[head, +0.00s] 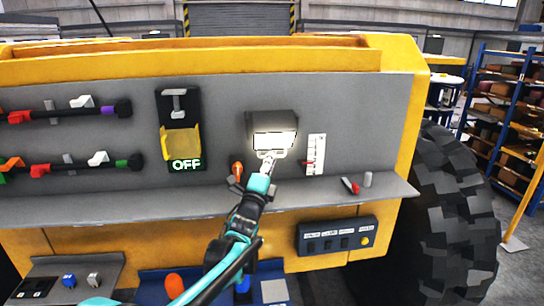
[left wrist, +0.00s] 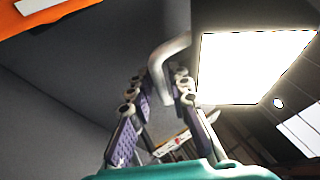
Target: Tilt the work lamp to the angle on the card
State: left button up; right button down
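The work lamp (head: 272,124) is a dark grey box with a lit white face, fixed to the grey panel. Its glowing face (left wrist: 255,60) fills the upper right of the left wrist view. A pale bent handle (left wrist: 168,58) comes off the lamp. My left gripper (head: 267,163) is at the handle, below the lamp face. In the left wrist view its fingers (left wrist: 160,88) stand apart on either side of the handle's lower part, with a gap showing. A white card (head: 316,154) with marks and a red pointer is right of the lamp; its target angle is unreadable. My right gripper is out of view.
Left of the lamp are a yellow switch cover (head: 181,143) with an OFF sign and an orange knob (head: 237,170). A ledge (head: 310,191) runs below, with a small red-tipped lever (head: 350,186). A button box (head: 337,236) is lower right.

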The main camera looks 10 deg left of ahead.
pick_arm(q)
jog(key=shift+s, duration=0.1)
grip_shut()
jog(key=shift+s+d+r+n+g+y+p, duration=0.15)
jog(key=shift+s+d+n+g+p, duration=0.15)
jog(key=shift+s, duration=0.3)
jog(key=shift+s+d+f+n+g+y+p, duration=0.1)
jog(key=shift+s+n+g+y, duration=0.1)
jog(key=shift+s+g, duration=0.3)
grip_release()
jog(key=shift+s+r, duration=0.15)
jog(key=v, duration=1.2)
